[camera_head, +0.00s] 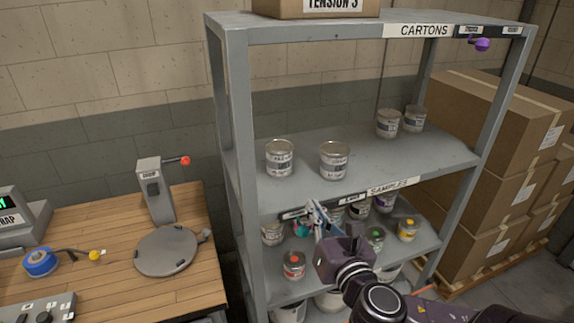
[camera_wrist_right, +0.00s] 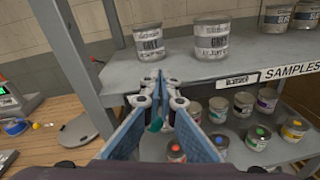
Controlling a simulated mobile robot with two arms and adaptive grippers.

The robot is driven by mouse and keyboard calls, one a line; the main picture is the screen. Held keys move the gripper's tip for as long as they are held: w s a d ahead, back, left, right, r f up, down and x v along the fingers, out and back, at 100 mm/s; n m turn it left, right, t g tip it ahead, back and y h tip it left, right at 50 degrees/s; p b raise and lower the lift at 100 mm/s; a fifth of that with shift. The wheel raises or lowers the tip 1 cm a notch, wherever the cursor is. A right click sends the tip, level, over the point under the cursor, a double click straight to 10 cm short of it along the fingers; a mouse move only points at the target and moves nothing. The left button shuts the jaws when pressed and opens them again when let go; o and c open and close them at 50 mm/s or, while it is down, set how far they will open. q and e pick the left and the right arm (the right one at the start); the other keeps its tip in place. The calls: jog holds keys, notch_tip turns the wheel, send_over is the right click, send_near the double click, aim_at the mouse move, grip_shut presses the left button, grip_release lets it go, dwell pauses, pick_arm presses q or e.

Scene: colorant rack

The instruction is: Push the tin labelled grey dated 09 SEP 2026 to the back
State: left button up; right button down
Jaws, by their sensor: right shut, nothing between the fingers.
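Two silver tins with white labels stand upright near the front of the SAMPLES shelf (camera_head: 400,165), the left one (camera_head: 279,158) and the right one (camera_head: 334,160). In the right wrist view both the left tin (camera_wrist_right: 149,43) and the right tin (camera_wrist_right: 211,40) read GREY; their date lines are too small to read surely. My right gripper (camera_head: 309,213) is shut and empty in front of the shelf's front edge, lower than the tins and apart from them. In the right wrist view its fingertips (camera_wrist_right: 157,88) meet just below the left tin. My left gripper is out of view.
Two more tins (camera_head: 388,123) stand at the back right of this shelf. The shelf below (camera_head: 330,270) holds several tins with coloured lids. The left front post (camera_head: 240,150) is close to the left tin. Free shelf surface lies behind both grey tins.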

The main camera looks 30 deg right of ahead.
aim_at(283, 161)
jog(key=r+n, duration=0.1)
jog(key=w+r+n+t, duration=0.1)
jog(key=shift+a+n+y, duration=0.3)
jog(key=shift+a+n, duration=0.05)
jog(key=shift+n, duration=0.05)
jog(key=shift+w+b, duration=0.35)
jog(key=shift+b, duration=0.25)
jog(key=b+x, duration=0.4)
jog(key=p+x, duration=0.1)
jog(key=x, duration=0.1)
jog(key=p+x, duration=0.1)
jog(key=x, duration=0.2)
jog(key=p+x, duration=0.1)
jog(key=x, duration=0.1)
jog(key=shift+w+r, duration=0.3)
jog(key=shift+w, duration=0.1)
jog(key=shift+w+d+f+p, duration=0.2)
jog(key=shift+w+p, duration=0.15)
jog(key=shift+w, duration=0.35)
